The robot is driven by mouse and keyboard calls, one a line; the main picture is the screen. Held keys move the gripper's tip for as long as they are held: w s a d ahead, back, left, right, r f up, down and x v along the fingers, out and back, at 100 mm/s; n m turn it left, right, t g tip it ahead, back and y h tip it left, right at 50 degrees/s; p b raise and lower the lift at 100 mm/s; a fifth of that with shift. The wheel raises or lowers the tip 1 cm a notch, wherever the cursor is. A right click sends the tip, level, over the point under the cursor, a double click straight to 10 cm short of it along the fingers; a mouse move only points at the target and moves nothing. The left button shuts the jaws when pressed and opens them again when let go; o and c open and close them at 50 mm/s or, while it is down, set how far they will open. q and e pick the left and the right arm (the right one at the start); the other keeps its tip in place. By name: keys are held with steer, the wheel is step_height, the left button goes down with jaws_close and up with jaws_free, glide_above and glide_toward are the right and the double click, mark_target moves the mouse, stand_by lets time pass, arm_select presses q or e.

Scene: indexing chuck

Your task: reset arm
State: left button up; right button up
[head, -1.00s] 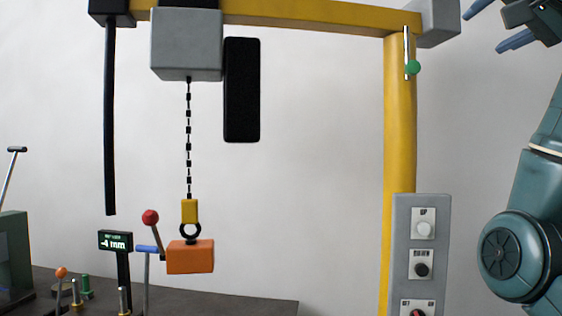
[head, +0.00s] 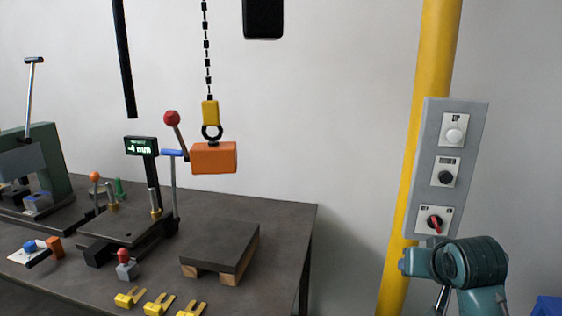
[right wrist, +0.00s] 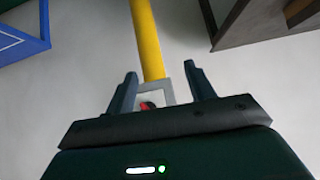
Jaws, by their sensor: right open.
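My right arm shows at the lower right of the head view, below the grey control panel (head: 445,165); its fingers are not clear there. In the right wrist view my right gripper (right wrist: 162,78) is open, with nothing between its fingertips. Beyond its fingers that view shows a yellow post (right wrist: 147,40), a grey edge and a red spot, partly hidden by the gripper. The panel carries a white button (head: 454,135), a black knob (head: 445,177) and a red switch (head: 434,221). My left gripper is not in view.
An orange block (head: 214,158) hangs from a hoist chain (head: 207,50) above the dark bench (head: 285,205). A dark plate on wooden blocks (head: 220,248), yellow forked pieces (head: 160,303) and a fixture with a display (head: 141,146) are on the bench. Bare wall lies right of the panel.

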steer(key=s+a+f+n+g+y, duration=0.1)
steer(key=s+a+f+n+g, duration=0.15)
steer(key=s+f, duration=0.95)
steer(key=s+a+f+n+g+y, duration=0.1)
steer(key=s+a+f+n+g, duration=0.2)
steer(key=s+f, duration=1)
steer(key=w+a+f+t+y, duration=0.1)
steer(key=w+a+t+y, duration=0.1)
steer(key=a+t, duration=0.5)
steer(key=shift+w+a+f+y, duration=0.15)
steer(key=shift+w+f+y, duration=0.25)
